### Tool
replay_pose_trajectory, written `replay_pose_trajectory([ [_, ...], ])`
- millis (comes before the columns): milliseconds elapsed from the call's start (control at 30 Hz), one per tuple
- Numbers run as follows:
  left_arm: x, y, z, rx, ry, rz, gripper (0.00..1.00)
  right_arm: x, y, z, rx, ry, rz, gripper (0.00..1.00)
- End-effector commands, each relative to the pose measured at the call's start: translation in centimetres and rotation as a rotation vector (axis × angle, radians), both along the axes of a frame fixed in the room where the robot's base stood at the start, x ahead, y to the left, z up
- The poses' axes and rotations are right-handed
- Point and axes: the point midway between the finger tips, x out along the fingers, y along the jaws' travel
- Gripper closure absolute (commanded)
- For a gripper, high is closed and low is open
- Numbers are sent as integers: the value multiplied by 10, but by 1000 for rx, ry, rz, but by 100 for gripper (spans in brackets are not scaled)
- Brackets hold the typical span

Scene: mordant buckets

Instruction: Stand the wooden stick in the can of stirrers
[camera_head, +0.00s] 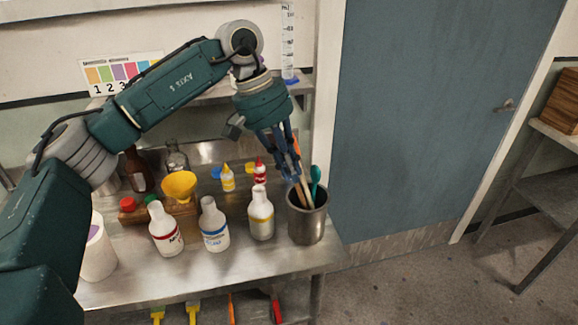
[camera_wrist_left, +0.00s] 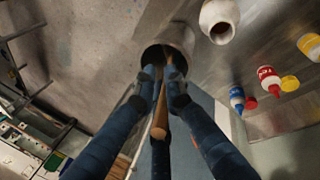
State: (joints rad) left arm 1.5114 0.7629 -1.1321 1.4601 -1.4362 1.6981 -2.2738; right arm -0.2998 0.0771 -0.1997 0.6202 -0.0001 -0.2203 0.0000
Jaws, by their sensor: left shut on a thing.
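The can of stirrers (camera_head: 306,224), a grey metal cylinder, stands at the right end of the steel table. A teal stirrer (camera_head: 315,179) leans in it. My left gripper (camera_head: 288,176) points down just above the can's mouth, its blue fingers shut on the wooden stick. In the left wrist view, the wooden stick (camera_wrist_left: 160,122) runs between the fingers of my gripper (camera_wrist_left: 165,90) toward the dark mouth of the can (camera_wrist_left: 178,38). Its lower end seems to be at or inside the mouth; the fingers partly hide it. A second pale stick shows beside it. My right gripper is not in view.
White bottles (camera_head: 261,216) stand left of the can, with a yellow funnel (camera_head: 179,186) and small yellow (camera_head: 228,180) and red (camera_head: 260,174) bottles behind. A blue door (camera_head: 430,110) and open floor lie to the right.

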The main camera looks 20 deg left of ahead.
Motion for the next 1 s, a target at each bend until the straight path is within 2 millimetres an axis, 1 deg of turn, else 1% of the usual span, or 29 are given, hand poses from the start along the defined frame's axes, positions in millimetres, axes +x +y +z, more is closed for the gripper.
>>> replay_pose_trajectory([
  [167,0,0,0,0,0,0,100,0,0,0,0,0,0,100],
  [200,0,0,0,0,0,0,88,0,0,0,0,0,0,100],
  [267,0,0,0,0,1,0,76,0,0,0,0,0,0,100],
  [300,0,0,0,0,1,0,68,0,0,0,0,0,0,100],
  [500,0,0,0,0,1,-1,68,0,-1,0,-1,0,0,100],
  [600,0,0,1,0,1,-1,68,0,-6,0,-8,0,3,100],
  [667,0,1,4,0,0,0,68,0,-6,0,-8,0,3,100],
  [767,0,4,14,-1,-1,0,68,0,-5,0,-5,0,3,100],
  [867,-1,11,33,-2,-3,1,68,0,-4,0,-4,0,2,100],
  [1000,-3,21,62,-3,-3,1,68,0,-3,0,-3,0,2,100],
])
